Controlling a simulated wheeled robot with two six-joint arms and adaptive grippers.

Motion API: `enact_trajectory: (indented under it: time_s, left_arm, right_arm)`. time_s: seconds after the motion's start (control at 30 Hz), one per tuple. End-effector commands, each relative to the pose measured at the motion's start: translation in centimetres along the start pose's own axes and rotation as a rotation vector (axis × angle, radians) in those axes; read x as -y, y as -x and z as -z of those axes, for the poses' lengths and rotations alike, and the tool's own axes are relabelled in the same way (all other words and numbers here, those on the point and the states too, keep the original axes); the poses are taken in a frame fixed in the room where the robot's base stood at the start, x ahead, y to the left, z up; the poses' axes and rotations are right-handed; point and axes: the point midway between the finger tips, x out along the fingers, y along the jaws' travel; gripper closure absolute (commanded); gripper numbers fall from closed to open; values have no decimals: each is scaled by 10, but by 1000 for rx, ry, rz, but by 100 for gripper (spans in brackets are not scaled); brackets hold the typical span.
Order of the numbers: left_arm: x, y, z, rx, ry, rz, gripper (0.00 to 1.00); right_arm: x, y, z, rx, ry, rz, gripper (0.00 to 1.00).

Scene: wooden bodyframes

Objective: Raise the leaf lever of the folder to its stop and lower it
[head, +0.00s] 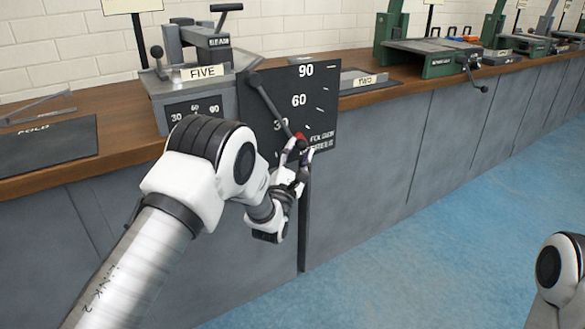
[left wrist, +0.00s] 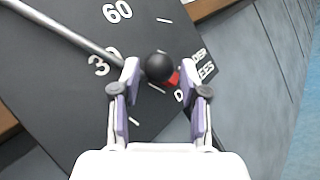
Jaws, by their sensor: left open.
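The leaf lever (head: 276,106) is a dark rod running from its pivot at the upper left of the black angle plate (head: 322,95) down to the right. In the left wrist view its rod (left wrist: 75,32) looks grey and ends in a round black knob (left wrist: 160,67). My left gripper (head: 298,152) is at the lever's lower end. In the left wrist view its open fingertips (left wrist: 160,73) stand either side of the knob; I cannot tell whether they touch it. A red mark (left wrist: 175,79) shows just behind the knob. The folder (head: 206,72) labelled FIVE stands behind on the bench.
The wooden bench (head: 120,148) runs along the white brick wall. A dark mat (head: 45,143) lies at the left. A TWO sign (head: 366,80) and green machines (head: 432,60) stand further right. A dark post (head: 304,220) drops below the plate.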

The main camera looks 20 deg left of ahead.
Motion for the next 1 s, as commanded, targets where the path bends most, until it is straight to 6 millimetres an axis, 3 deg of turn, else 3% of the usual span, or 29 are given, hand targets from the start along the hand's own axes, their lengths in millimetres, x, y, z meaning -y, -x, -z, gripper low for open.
enact_trajectory:
  time_s: [0.2,0.4,0.87,0.93,1.0]
  left_arm:
    - [1,57,1,-3,0,4,56]
    - [1,90,0,-1,0,2,56]
    - [1,95,0,0,0,1,56]
    - [5,100,6,-12,1,8,56]
    - [12,114,24,-51,2,23,56]
  right_arm:
    - [0,0,0,0,0,0,60]
    - [0,0,0,0,0,0,60]
    - [0,0,0,0,0,0,60]
    - [0,0,0,0,0,0,60]
    - [0,0,0,0,0,0,60]
